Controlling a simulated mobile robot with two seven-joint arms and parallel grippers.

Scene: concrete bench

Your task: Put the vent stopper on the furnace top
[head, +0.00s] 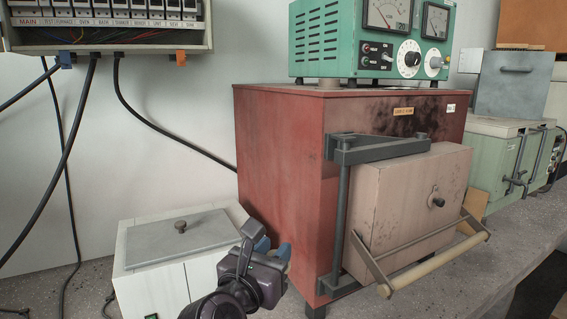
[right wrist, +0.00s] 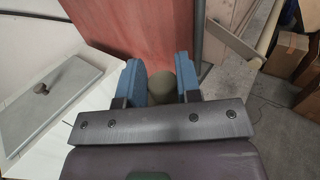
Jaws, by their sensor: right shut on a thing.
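My right gripper (head: 267,248) is in front of the red furnace's left side, low down, beside the white box. In the right wrist view its blue fingers (right wrist: 160,82) are shut on a small olive-grey rounded thing (right wrist: 161,87), which looks like the vent stopper. In the head view the held thing is mostly hidden by the gripper. The red furnace (head: 283,165) stands on the bench, its pale door (head: 405,215) shut. On its flat top (head: 285,88) a short pale round piece (head: 329,83) shows under the green meter box; I cannot tell if it is the vent. My left gripper is not in view.
The green meter box (head: 345,45) covers much of the furnace top. The door's handle bar (head: 440,262) juts forward. A white box with a grey knobbed lid (head: 180,238) stands left of the furnace. Black cables (head: 70,160) hang from the wall panel. A green case (head: 500,150) stands right.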

